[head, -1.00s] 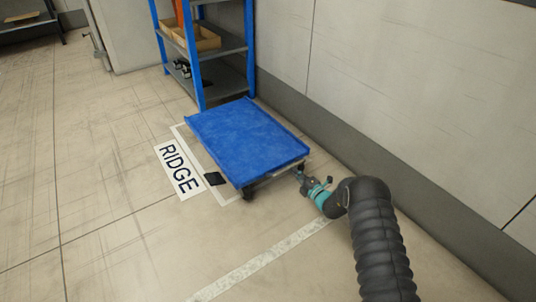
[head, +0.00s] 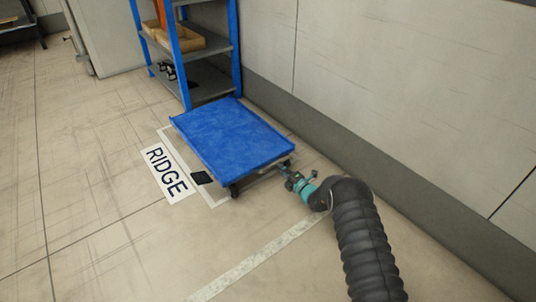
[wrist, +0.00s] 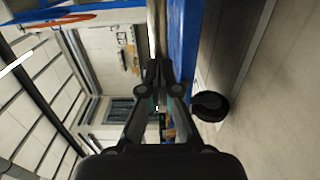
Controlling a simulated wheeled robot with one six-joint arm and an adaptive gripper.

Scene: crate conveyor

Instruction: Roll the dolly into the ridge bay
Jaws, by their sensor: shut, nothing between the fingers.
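The blue-topped dolly (head: 232,138) stands in the head view over the white-outlined floor bay beside the RIDGE sign (head: 166,172). Its near edge reaches toward my arm, and a dark caster shows under its near left corner. My gripper (head: 291,178) is low at the dolly's near right end, shut and empty. In the wrist view my gripper (wrist: 159,68) has its fingers together close against the dolly's edge, with the blue deck (wrist: 182,45) and a black caster (wrist: 210,106) to the right. I cannot tell whether the fingertips touch the dolly.
A blue-posted shelf rack (head: 190,75) with wooden trays stands just beyond the dolly's far end. A wall with a dark grey base (head: 400,185) runs along the right. The floor at left is open.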

